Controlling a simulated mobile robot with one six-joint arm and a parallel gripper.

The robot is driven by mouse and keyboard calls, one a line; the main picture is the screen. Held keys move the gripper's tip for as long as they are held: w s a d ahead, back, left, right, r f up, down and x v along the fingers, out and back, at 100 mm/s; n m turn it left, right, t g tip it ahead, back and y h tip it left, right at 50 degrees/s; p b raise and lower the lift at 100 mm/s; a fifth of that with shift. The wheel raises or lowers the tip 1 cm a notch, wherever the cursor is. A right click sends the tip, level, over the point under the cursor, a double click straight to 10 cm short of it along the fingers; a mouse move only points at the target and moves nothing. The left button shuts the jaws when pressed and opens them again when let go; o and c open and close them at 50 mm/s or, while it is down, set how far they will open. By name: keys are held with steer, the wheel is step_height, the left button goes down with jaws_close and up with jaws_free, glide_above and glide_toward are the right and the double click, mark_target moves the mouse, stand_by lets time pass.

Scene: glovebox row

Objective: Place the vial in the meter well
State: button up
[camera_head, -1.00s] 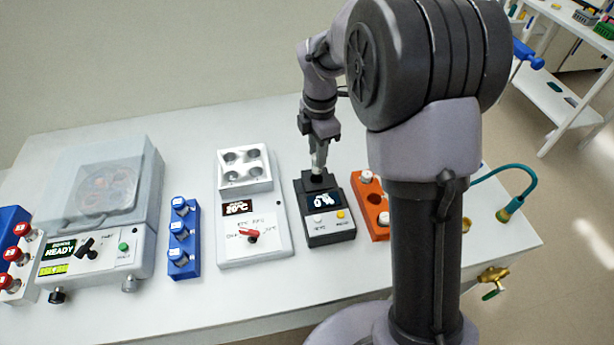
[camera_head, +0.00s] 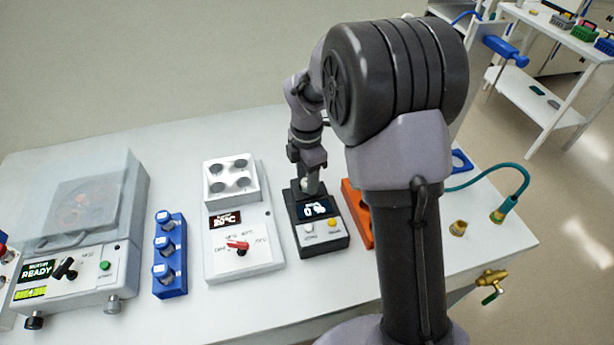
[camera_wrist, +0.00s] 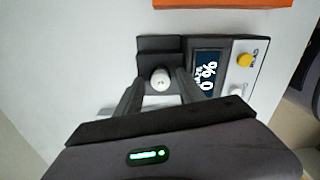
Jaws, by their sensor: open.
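The meter (camera_head: 322,236) is a dark box with a lit display that seems to read 0 %, plus a white and a yellow button. It also shows in the wrist view (camera_wrist: 220,60). The white-capped vial (camera_wrist: 160,77) stands at the meter's well, seen from above; how deep it sits is hidden. My gripper (camera_wrist: 160,88) is open, with one finger on each side of the vial's cap. In the head view my gripper (camera_head: 309,184) is low at the back of the meter, and the vial is hard to make out there.
Left of the meter stand a white block unit (camera_head: 243,262) with a red knob, a blue vial rack (camera_head: 171,285) and a lidded centrifuge (camera_head: 75,272). An orange rack (camera_head: 357,213) is close on the right, partly hidden by my arm. A teal hose (camera_head: 507,202) stands farther right.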

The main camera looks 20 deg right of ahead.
steer(key=s+a+r+m+t+p, duration=0.1)
steer(key=s+r+m+p, duration=0.2)
steer(key=r, duration=0.7)
steer(key=s+r+m+t+p, duration=0.1)
steer(key=s+r+m+p, duration=0.2)
steer(key=r, duration=0.7)
steer(key=s+a+r+m+t+y, duration=0.1)
steer(key=s+m+t, duration=0.1)
steer(key=s+m, duration=0.7)
steer(key=s+a+r+m+t+y, duration=0.1)
steer(key=s+a+r+m, duration=0.1)
steer(key=s+m, duration=0.7)
steer(key=shift+s+r+m+t+b, duration=0.3)
steer(key=shift+s+t, duration=0.1)
steer(key=shift+s, duration=0.2)
